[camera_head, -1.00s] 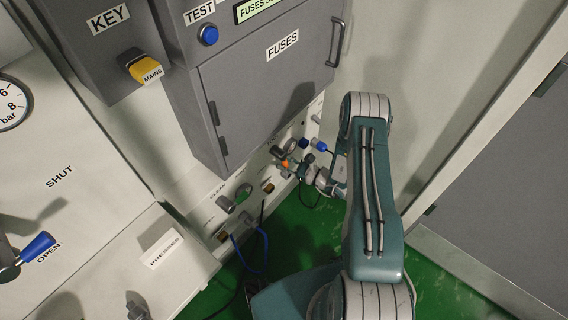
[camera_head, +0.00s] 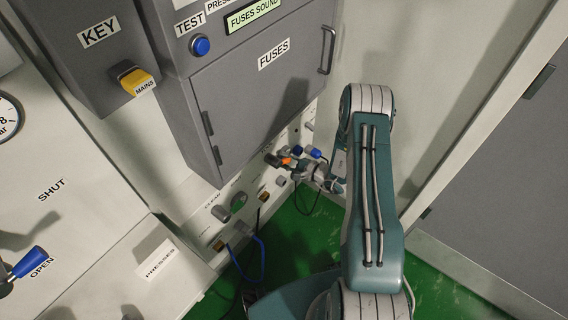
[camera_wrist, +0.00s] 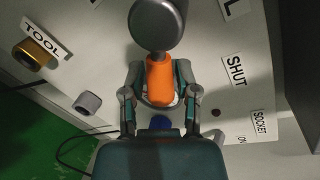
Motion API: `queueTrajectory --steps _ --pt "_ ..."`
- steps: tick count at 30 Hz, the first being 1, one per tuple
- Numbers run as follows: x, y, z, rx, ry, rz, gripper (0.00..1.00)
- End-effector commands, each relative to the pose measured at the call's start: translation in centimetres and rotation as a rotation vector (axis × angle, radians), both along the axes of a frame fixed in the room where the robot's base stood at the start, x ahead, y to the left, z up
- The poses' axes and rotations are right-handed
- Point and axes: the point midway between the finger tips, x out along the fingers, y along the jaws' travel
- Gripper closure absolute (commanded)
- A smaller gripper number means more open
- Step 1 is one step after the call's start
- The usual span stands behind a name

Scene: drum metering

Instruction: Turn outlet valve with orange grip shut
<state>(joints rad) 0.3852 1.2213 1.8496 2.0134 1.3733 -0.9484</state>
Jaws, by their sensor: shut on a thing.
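The outlet valve's orange grip (camera_wrist: 159,80) is in the middle of the wrist view, with a grey rounded end (camera_wrist: 157,22) above it. It also shows small in the head view as an orange spot (camera_head: 286,161) low on the wall panel. My gripper (camera_wrist: 160,88) has one finger on each side of the orange grip and is shut on it. In the head view my gripper (camera_head: 298,167) reaches the panel from the right. A SHUT label (camera_wrist: 235,72) is on the panel to the right of the grip. The valve's body behind the grip is mostly hidden.
A TOOL label (camera_wrist: 47,40) with a brass fitting (camera_wrist: 32,54) and a grey knob (camera_wrist: 88,103) are left of the grip. A blue part (camera_head: 316,154) sits close to my gripper. The grey FUSES cabinet (camera_head: 262,100) overhangs the panel. Green floor lies below.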

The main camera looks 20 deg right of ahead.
Motion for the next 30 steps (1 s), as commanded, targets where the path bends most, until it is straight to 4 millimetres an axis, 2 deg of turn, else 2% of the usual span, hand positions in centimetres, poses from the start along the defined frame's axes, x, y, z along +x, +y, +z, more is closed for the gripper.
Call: queueTrajectory --steps 15,30 --pt "0.4 -0.3 1.7 -0.341 -0.246 0.003 1.00" --pt "0.3 -0.3 2.2 -0.456 -0.328 0.006 1.00"
